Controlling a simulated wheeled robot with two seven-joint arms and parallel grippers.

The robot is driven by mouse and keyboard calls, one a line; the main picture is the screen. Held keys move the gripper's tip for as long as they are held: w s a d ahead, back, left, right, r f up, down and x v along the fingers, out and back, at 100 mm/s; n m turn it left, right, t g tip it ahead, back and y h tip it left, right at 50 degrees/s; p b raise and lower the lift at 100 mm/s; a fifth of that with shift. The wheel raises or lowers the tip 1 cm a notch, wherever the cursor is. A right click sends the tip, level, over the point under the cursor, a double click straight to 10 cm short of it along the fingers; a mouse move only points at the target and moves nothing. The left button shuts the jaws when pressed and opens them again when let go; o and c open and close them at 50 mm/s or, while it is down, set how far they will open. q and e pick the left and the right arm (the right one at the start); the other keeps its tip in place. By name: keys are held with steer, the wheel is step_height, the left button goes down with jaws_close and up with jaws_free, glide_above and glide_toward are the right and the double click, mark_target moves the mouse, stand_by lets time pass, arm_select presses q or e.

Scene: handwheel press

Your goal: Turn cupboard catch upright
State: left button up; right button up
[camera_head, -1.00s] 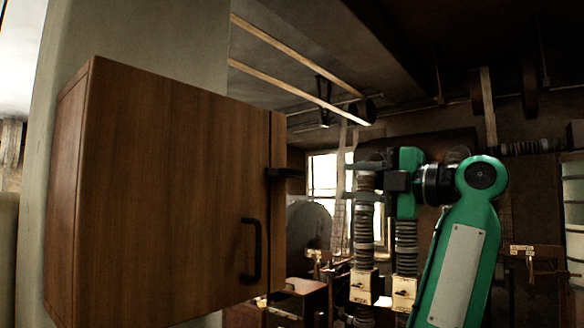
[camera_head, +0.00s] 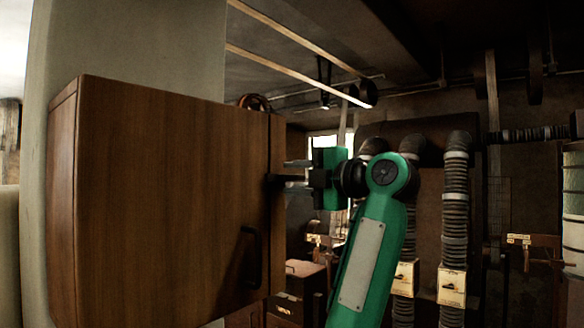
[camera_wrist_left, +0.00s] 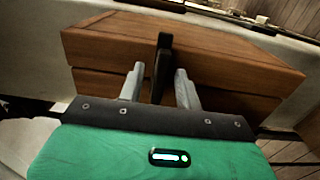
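The wooden cupboard (camera_head: 170,200) has a closed door with a black handle (camera_head: 250,257). In the left wrist view the catch (camera_wrist_left: 162,58) stands between the two fingers of my left gripper (camera_wrist_left: 160,72). The fingers are open, with a visible gap on each side of the catch. My right gripper is not in view.
A reddish round wheel (camera_head: 256,102) shows above the cupboard top. Ribbed pipes (camera_head: 455,200) with yellowish boxes (camera_head: 452,285) stand behind my arm at the right. A pale wall or pillar (camera_head: 130,40) is behind the cupboard.

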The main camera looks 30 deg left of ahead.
arm_select(q)
steer(key=shift+a, duration=0.55)
jaws_close()
